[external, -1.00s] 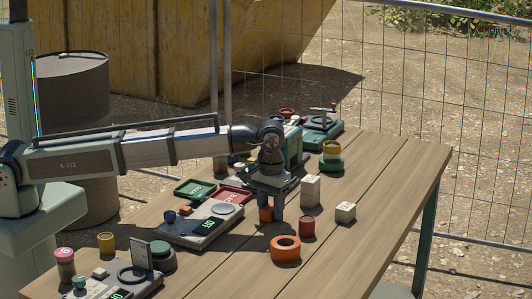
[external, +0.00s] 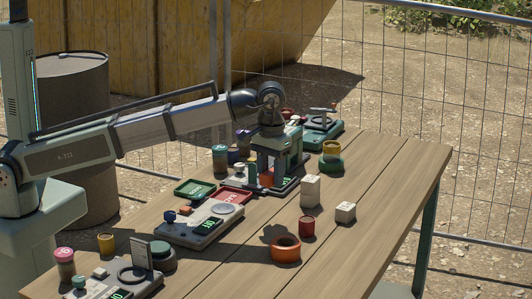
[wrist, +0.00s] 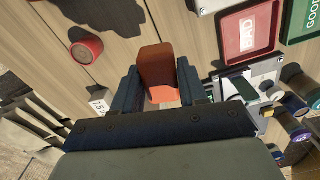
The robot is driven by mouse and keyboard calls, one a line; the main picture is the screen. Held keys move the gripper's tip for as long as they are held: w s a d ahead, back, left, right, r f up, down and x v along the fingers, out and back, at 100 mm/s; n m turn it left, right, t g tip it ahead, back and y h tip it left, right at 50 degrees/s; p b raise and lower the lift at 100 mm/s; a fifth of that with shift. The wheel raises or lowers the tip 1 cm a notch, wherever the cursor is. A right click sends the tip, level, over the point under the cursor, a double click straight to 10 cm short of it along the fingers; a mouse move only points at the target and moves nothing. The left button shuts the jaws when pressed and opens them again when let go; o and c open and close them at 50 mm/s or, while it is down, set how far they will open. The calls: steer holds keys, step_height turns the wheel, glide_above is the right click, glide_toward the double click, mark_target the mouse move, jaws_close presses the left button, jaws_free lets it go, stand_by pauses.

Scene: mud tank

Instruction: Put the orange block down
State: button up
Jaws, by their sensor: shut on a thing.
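The orange block (external: 266,179) is held up between the fingers of my gripper (external: 267,172), which is shut on it. In the wrist view the block (wrist: 158,68) stands out between the two dark fingertips of my gripper (wrist: 158,88). It appears held above the wooden table (external: 345,240), in front of the green-and-grey device. The exact gap under it is hard to tell.
A red tray marked BAD (wrist: 248,32) and a green tray marked GOOD (wrist: 303,20) lie nearby. An orange ring (external: 285,248), a red cylinder (external: 306,227) and white blocks (external: 310,192) stand around.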

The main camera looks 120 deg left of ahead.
mark_target(272, 172)
steer(key=shift+r, duration=0.6)
step_height(272, 172, up, 4)
steer(key=shift+w, duration=0.1)
steer(key=shift+n, duration=0.6)
steer(key=s+a, duration=0.2)
steer(key=a, duration=0.6)
steer(key=s+a, duration=0.3)
steer(key=a, duration=0.6)
steer(key=s+a, duration=0.2)
steer(key=a, duration=0.7)
steer(key=shift+s+a+r, duration=0.1)
steer(key=shift+s+r, duration=0.1)
steer(key=shift+s, duration=0.15)
steer(key=s+a+n, duration=0.1)
steer(key=s+a, duration=0.9)
steer(key=a, duration=0.3)
steer(key=s+a, duration=1)
steer(key=a, duration=0.2)
steer(key=shift+a+f, duration=0.15)
steer(key=shift+f, duration=7.55)
steer(key=shift+f, duration=0.1)
